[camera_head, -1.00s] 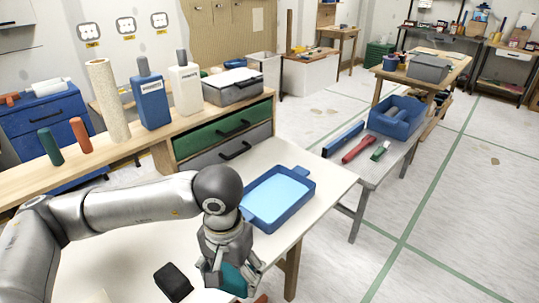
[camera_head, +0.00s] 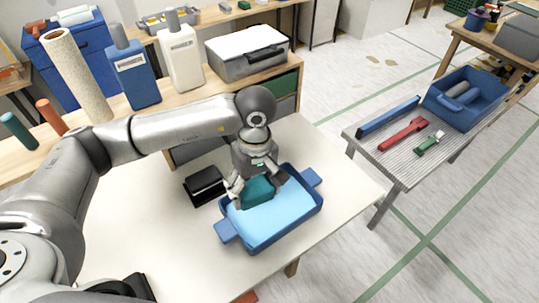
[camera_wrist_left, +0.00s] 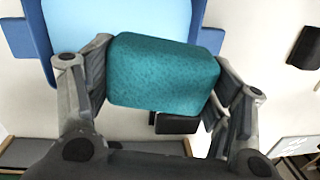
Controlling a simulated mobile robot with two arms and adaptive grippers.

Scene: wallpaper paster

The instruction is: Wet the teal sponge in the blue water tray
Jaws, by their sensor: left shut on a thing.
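The teal sponge (camera_head: 258,191) is held between the fingers of my left gripper (camera_head: 257,184). The blue water tray (camera_head: 283,236) lies on the white table, with light blue water (camera_head: 275,218) inside. In the head view the sponge overlaps the tray's back left part. In the left wrist view the sponge (camera_wrist_left: 163,75) sits between the two fingers and hides part of the tray's near rim; the tray wall (camera_wrist_left: 38,42) and water (camera_wrist_left: 150,14) show beyond it. I cannot tell whether the sponge touches the water. My right gripper is not in view.
A black block (camera_head: 204,186) lies just left of the tray. Bottles (camera_head: 136,80) and a paper roll (camera_head: 78,75) stand on the back shelf. A side bench on the right holds tools and a blue bin (camera_head: 466,104). The table's left part is clear.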

